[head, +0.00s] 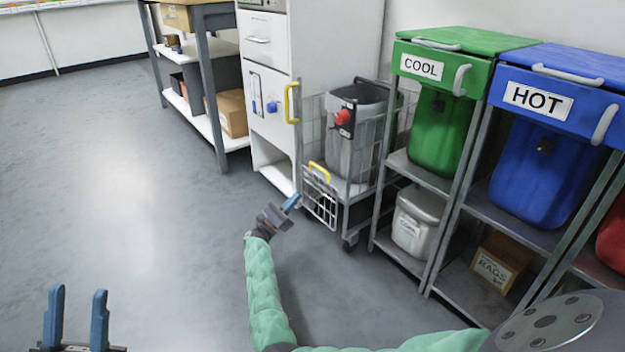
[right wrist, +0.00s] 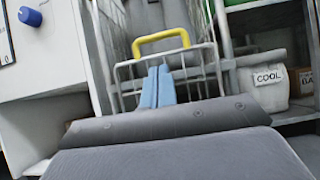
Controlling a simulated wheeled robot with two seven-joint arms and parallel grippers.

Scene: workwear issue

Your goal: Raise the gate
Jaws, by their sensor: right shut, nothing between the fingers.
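The gate (head: 320,200) is a small white wire panel with a yellow handle (head: 320,172) on its top edge. It is at the front of a wheeled wire cart beside the white cabinet. In the right wrist view the gate (right wrist: 205,66) and its yellow handle (right wrist: 162,42) are straight ahead. My right gripper (head: 292,203) is shut and empty, just left of the gate and below the handle. Its blue fingertips (right wrist: 157,85) show together below the handle in the right wrist view; whether they touch the gate I cannot tell. My left gripper (head: 76,318) is open and empty, low at the left.
The cart holds a grey bin (head: 355,130) with a red knob (head: 343,117). The white cabinet (head: 270,100) with a yellow door handle (head: 292,103) stands left of it. A rack with green COOL (head: 440,130) and blue HOT (head: 550,170) bins stands right. Floor at left is clear.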

